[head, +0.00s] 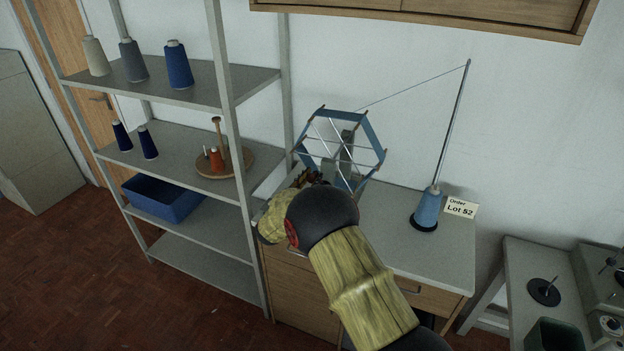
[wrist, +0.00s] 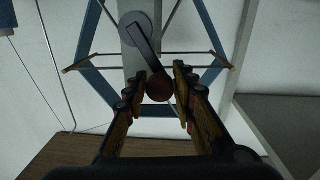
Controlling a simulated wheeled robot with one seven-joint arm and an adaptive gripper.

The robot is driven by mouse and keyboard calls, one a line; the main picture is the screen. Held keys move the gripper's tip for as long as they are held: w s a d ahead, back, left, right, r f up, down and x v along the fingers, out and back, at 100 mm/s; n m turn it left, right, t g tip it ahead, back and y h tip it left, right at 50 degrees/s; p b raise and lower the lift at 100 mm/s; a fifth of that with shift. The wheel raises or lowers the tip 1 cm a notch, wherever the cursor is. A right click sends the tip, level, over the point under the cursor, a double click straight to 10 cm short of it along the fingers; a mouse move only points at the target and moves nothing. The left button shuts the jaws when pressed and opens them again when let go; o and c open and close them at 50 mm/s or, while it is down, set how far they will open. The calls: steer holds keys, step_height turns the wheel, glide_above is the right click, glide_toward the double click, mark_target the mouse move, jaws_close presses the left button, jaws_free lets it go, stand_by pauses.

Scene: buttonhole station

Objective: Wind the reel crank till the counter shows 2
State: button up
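The reel (head: 375,129) is a blue six-sided frame with pale spokes on the grey-topped cabinet, against the wall. In the wrist view its blue frame (wrist: 93,22) shows behind a grey post (wrist: 133,58). The dark crank arm (wrist: 150,50) runs down and slightly right from its round hub to a red-brown knob (wrist: 160,88). No counter reading is visible in either view.
A thread runs from the reel over a tall rod to a blue cone (head: 428,208). An order card (head: 460,208) stands beside it. A shelf rack (head: 185,150) with cones and a blue bin (head: 163,198) is close on the left. The cabinet top (head: 400,240) is clear in front of the cone.

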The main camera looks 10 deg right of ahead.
jaws_close()
stand_by(0.3)
stand_by(0.4)
